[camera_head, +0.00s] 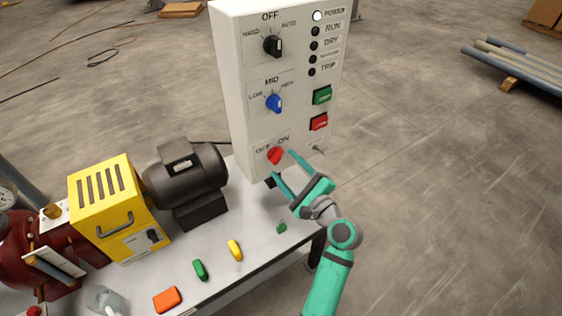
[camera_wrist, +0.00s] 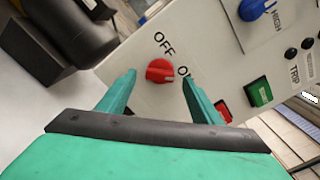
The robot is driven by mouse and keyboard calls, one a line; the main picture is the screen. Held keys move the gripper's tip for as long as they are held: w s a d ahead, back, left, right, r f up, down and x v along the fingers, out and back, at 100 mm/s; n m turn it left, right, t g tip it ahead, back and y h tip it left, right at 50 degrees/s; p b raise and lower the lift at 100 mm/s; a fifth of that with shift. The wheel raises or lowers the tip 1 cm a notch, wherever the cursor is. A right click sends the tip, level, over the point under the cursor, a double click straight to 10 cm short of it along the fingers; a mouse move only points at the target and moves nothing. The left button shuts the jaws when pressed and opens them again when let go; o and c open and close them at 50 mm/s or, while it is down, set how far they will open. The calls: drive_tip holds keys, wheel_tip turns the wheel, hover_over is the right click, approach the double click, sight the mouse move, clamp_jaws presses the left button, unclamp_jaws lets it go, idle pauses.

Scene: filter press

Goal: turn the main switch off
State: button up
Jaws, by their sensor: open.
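The main switch is a red rotary knob (camera_head: 275,156) low on the white control panel (camera_head: 237,100), with OFF and ON printed above it. In the wrist view the red knob (camera_wrist: 160,71) sits between and beyond my fingertips, and its pale mark points toward the ON label. My gripper (camera_head: 282,164) is open, with its green fingers close to the knob on either side. In the wrist view my gripper (camera_wrist: 158,80) has nothing between its fingers that it visibly touches. Whether the fingertips touch the panel I cannot tell.
Above are a blue selector (camera_head: 274,102), a black selector (camera_head: 272,45), a green button (camera_head: 322,95) and a red button (camera_head: 319,122). The POWER lamp (camera_head: 317,16) is lit white. A dark motor (camera_head: 185,175) and a yellow box (camera_head: 118,208) stand left on the bench.

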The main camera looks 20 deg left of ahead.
sight(279, 159)
drive_tip(key=shift+x, duration=1.6)
drive_tip(key=c, duration=1.1)
drive_tip(key=shift+o, duration=0.2)
